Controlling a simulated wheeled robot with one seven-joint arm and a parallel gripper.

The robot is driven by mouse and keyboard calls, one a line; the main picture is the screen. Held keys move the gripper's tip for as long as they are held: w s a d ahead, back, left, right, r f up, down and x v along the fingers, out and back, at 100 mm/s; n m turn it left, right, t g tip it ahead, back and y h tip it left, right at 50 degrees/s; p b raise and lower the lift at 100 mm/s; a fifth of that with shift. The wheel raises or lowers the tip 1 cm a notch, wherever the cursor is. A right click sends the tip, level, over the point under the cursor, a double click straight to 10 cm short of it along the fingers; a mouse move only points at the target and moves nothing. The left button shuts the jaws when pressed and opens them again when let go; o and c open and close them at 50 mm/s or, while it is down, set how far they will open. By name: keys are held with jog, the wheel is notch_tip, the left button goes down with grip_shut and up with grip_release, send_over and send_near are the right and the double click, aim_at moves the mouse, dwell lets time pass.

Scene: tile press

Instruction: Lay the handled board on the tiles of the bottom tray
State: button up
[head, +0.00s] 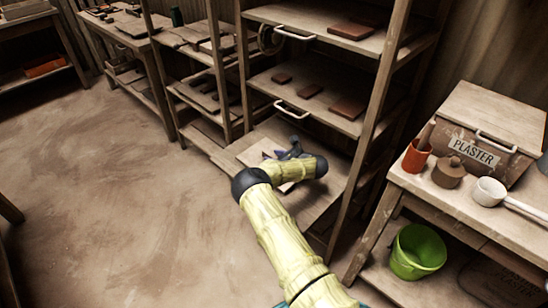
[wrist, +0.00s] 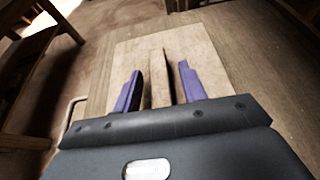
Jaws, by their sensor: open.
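The handled board (wrist: 205,55) is a pale flat square with a raised wooden bar handle (wrist: 158,80), seen in the wrist view. My gripper (wrist: 160,67) is open, its two purple fingers on either side of the handle with gaps visible. In the head view my gripper (head: 287,154) is low over the bottom tray (head: 327,205), which juts out of the rack. My arm hides most of the board there. No tiles show on the bottom tray. I cannot tell whether any lie under the board.
Above, a middle tray (head: 345,124) and an upper tray (head: 375,45) hold reddish tiles and have white handles. Rack posts stand close on both sides. A bench (head: 440,205) at right holds a plaster box (head: 475,150), with a green bucket (head: 418,250) below. The floor at left is clear.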

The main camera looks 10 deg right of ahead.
jog(key=p+v, duration=0.1)
jog(key=v, duration=1)
jog(key=shift+s+d, duration=0.25)
jog(key=shift+s, duration=0.05)
dwell(0.9)
